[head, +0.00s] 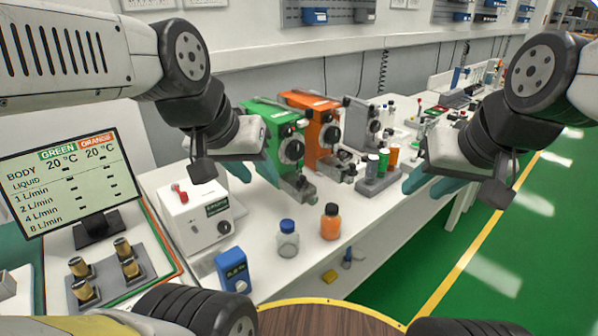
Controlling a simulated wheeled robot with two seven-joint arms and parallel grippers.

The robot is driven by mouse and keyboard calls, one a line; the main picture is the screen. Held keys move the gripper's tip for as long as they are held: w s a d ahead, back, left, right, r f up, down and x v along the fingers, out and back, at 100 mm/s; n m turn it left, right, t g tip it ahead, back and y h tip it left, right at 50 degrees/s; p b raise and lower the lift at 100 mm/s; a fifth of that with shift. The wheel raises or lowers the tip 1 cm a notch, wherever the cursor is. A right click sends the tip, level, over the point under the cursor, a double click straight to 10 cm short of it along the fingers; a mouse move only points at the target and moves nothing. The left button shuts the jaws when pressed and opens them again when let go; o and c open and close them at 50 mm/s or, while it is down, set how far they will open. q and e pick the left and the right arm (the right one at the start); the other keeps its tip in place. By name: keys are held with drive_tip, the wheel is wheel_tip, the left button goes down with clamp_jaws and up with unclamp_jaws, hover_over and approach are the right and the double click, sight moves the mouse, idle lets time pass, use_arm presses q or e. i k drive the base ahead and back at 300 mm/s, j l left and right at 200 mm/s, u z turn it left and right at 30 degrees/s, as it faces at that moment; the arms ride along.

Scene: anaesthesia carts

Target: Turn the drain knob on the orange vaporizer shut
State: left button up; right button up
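The orange vaporizer (310,116) stands on the white bench, with a dark round dial on its front. Metal fittings with a dark knob (346,156) sit low at its right front; the knob's setting is too small to tell. My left gripper (258,178) has teal fingers that look apart, in front of and left of the green vaporizer (272,112), away from the orange one. My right gripper (422,188) has teal fingers apart and empty, right of the orange vaporizer and over the bench's right edge.
A grey vaporizer (359,124) stands right of the orange one. A rack (378,184) of green and orange bottles is in front. A blue-capped bottle (288,240), an orange bottle (330,222) and a blue meter (233,270) stand nearer. A display (66,182) is at left.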

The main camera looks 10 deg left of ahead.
sight(349, 181)
drive_tip(key=l+u, duration=0.3)
drive_tip(key=u, duration=0.15)
drive_tip(key=l+u, duration=0.7)
drive_tip(key=u, duration=0.2)
drive_tip(key=l+u, duration=0.35)
drive_tip(key=u, duration=0.15)
drive_tip(key=k+l+u, duration=0.1)
drive_tip(key=k+l, duration=0.2)
drive_tip(key=l, duration=0.25)
drive_tip(key=k+l+u, duration=0.15)
drive_tip(key=k+l, duration=0.2)
drive_tip(key=l, duration=0.2)
drive_tip(key=k+l+u, duration=0.1)
drive_tip(key=k+l, duration=0.3)
drive_tip(key=l, duration=0.1)
